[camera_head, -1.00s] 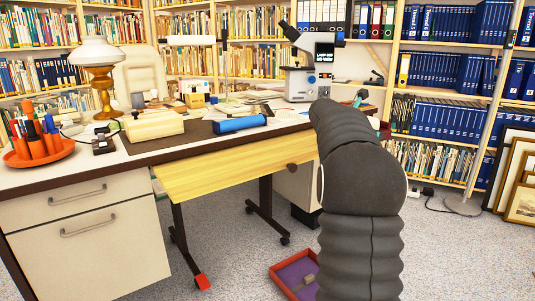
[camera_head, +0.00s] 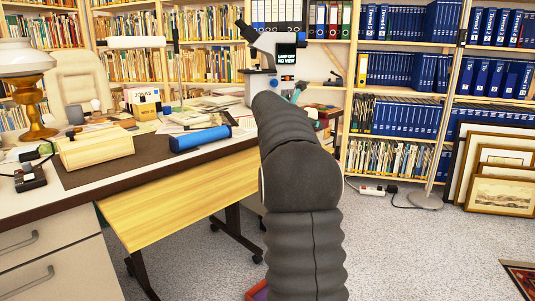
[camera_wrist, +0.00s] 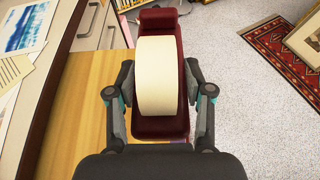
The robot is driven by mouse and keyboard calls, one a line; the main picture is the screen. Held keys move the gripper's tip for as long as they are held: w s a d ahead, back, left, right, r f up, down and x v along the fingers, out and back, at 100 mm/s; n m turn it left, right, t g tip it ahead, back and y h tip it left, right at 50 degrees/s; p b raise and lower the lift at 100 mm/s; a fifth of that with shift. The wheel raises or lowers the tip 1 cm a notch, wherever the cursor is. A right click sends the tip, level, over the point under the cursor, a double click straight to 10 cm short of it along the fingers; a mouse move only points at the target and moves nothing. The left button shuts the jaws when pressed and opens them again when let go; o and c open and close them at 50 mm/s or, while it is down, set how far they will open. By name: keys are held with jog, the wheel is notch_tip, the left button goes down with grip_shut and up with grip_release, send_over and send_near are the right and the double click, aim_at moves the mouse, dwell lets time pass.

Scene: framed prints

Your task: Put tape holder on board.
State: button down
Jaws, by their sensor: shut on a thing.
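The tape holder (camera_wrist: 160,20) is dark red with a wide cream tape roll in it. It fills the middle of the wrist view. My gripper (camera_wrist: 159,80) is shut on it, with one finger on each side. The board (camera_head: 185,195) is a yellow wooden panel below the desk's front edge in the head view. It also shows in the wrist view (camera_wrist: 88,75), left of and below the holder. My arm hides most of the gripper and holder in the head view.
Framed prints (camera_head: 502,185) lean at the right, near a patterned rug (camera_wrist: 265,38). The board's visible top is bare. Grey carpet is open to the right.

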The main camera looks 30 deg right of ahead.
jog(key=w+a+f, duration=0.1)
jog(key=w, duration=0.1)
jog(key=w+a+f, duration=0.1)
jog(key=w+f, duration=0.1)
jog(key=w, duration=0.1)
jog(key=w+a+f+b, duration=0.1)
jog(key=w+a+f, duration=0.1)
jog(key=shift+w+a+f, duration=0.1)
jog(key=shift+w, duration=0.25)
jog(key=shift+f+b, duration=0.7)
jog(key=shift+f, duration=1.3)
jog(key=shift+f, duration=0.1)
jog(key=shift+c, duration=2.2)
grip_release()
jog(key=shift+f, duration=0.1)
